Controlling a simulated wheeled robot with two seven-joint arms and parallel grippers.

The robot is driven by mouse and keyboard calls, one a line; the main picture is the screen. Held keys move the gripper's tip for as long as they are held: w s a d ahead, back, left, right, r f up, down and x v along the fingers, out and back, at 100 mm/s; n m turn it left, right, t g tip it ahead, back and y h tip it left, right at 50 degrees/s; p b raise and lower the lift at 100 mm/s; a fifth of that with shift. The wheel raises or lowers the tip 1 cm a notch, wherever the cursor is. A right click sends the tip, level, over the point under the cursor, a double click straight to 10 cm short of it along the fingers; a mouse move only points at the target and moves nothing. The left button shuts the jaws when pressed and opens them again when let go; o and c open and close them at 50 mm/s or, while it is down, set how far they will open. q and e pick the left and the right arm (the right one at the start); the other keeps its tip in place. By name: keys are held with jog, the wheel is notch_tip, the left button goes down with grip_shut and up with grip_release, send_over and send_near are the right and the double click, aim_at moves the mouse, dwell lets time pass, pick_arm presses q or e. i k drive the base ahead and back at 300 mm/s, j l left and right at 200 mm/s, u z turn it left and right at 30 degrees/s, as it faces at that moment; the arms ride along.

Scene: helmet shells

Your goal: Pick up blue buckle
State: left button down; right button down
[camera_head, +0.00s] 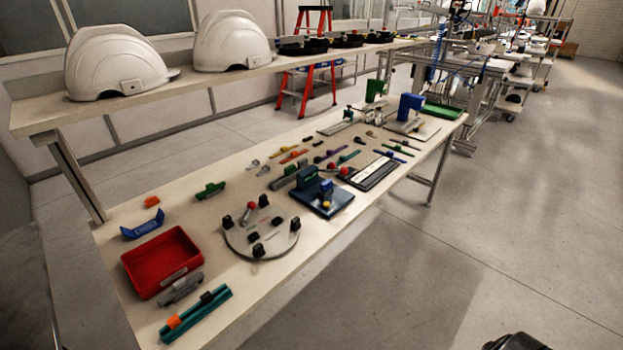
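A blue curved piece (142,225) with raised ends lies near the left end of the workbench, just behind the red tray. It looks like the blue buckle, though its fine shape is too small to be sure of. A small orange part (151,201) lies just behind it. Nothing covers the blue piece and nothing touches it from above. No gripper fingers show in the head view. A black rounded shape at the bottom right edge is cut off, and I cannot tell what it is.
The red tray (124,259) stands in front of the blue piece. A round plate (283,245) with black blocks and a dark blue fixture (313,207) sit to the right. White helmet shells (115,62) rest on a raised shelf behind. Bare bench lies around the green part (210,190).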

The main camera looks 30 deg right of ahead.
aim_at(324, 186)
jog(key=i+l, duration=0.1)
jog(key=l, duration=0.85)
jog(key=i+l, duration=0.1)
jog(key=l, duration=0.9)
jog(key=u, duration=0.05)
